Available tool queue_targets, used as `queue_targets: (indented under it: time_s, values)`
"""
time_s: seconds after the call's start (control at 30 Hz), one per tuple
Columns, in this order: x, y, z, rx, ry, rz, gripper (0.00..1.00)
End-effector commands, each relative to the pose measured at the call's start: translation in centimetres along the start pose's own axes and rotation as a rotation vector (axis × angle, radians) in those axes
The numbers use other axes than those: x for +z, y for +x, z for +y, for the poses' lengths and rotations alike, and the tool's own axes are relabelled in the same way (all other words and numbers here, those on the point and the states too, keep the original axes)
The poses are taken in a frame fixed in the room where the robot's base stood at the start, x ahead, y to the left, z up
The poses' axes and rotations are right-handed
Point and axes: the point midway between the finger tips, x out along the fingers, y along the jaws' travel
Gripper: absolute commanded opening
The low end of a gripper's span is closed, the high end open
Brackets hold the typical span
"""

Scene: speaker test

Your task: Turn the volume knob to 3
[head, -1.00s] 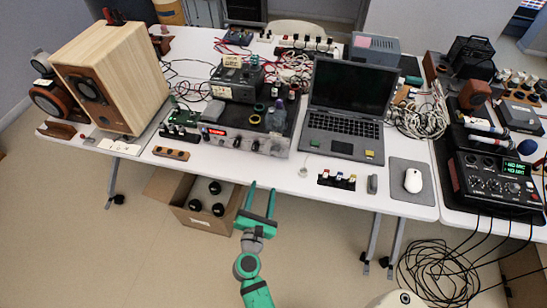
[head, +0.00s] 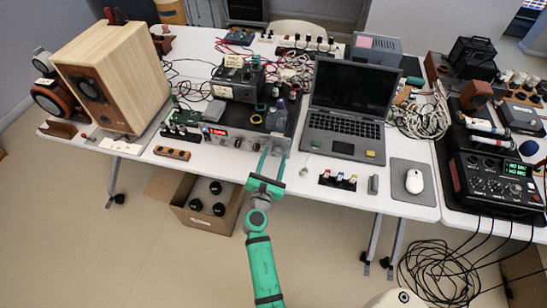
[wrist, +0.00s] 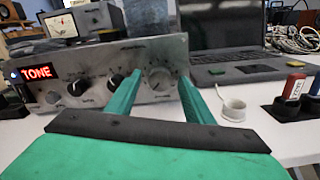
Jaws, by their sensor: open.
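The amplifier (head: 232,137) has a silver front panel and stands near the table's front edge, left of the laptop. In the wrist view its panel (wrist: 95,62) shows a lit red display (wrist: 37,72) reading TONE and a row of knobs. A large silver-grey knob (wrist: 159,78) with a scale around it is at the panel's right end; its label and pointer setting are too small to read. My gripper (head: 274,149) is open and empty in front of that end. In the wrist view its green fingers (wrist: 157,84) appear on either side of the silver-grey knob; contact cannot be told.
Left of that knob are a black knob (wrist: 115,80) and another dark knob (wrist: 80,88). A white ring-shaped item (wrist: 233,109) lies right of my fingers. The laptop (head: 345,110) stands right of the amplifier. A strip with small coloured-top pieces (head: 338,181) lies near the table edge.

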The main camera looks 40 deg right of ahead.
Motion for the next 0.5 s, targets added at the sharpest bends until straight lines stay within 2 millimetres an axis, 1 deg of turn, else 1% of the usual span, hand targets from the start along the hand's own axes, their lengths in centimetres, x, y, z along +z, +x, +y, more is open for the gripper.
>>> queue_targets:
  time_s: [0.1,0.37,0.47,0.5]
  values:
    - [0.0,0.53,-0.07,-0.001,0.0,0.0,0.47]
    - [-0.05,0.55,0.05,0.001,0.0,0.001,0.47]
    - [-0.08,0.51,0.18,0.003,0.0,0.001,0.26]
    - [-0.09,0.49,0.22,0.003,0.0,0.002,0.16]
